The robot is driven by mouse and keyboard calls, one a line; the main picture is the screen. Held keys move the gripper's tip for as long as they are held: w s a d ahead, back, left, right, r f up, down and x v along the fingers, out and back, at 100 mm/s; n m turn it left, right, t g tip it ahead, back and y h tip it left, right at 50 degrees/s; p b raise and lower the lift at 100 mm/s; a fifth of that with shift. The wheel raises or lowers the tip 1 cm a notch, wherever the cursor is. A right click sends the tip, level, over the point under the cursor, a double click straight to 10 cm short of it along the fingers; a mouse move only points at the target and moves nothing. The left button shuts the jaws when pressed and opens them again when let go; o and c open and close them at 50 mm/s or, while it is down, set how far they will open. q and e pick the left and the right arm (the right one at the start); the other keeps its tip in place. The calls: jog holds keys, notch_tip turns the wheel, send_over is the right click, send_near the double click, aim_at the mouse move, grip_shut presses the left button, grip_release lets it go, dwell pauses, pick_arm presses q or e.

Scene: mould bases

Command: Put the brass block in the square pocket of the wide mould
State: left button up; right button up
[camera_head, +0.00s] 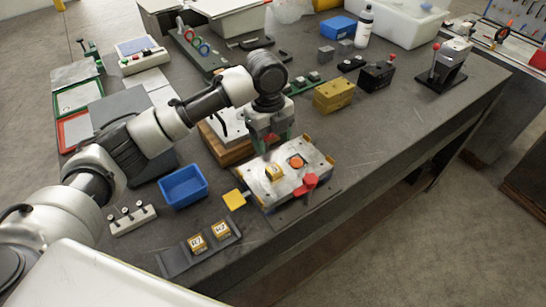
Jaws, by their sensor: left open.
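My right gripper is not in view.
A red clamp handle (311,180) stands at the mould's right front. A yellow tab (234,200) is at its left. A dark tray (175,262) holds two labelled blocks. A blue bin (183,186) stands left. A yellow block (333,95) lies behind. The table's right front is clear.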

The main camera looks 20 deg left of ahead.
pick_arm(q)
jog(key=shift+w+a+r, duration=0.1)
jog(key=shift+r, duration=1.35)
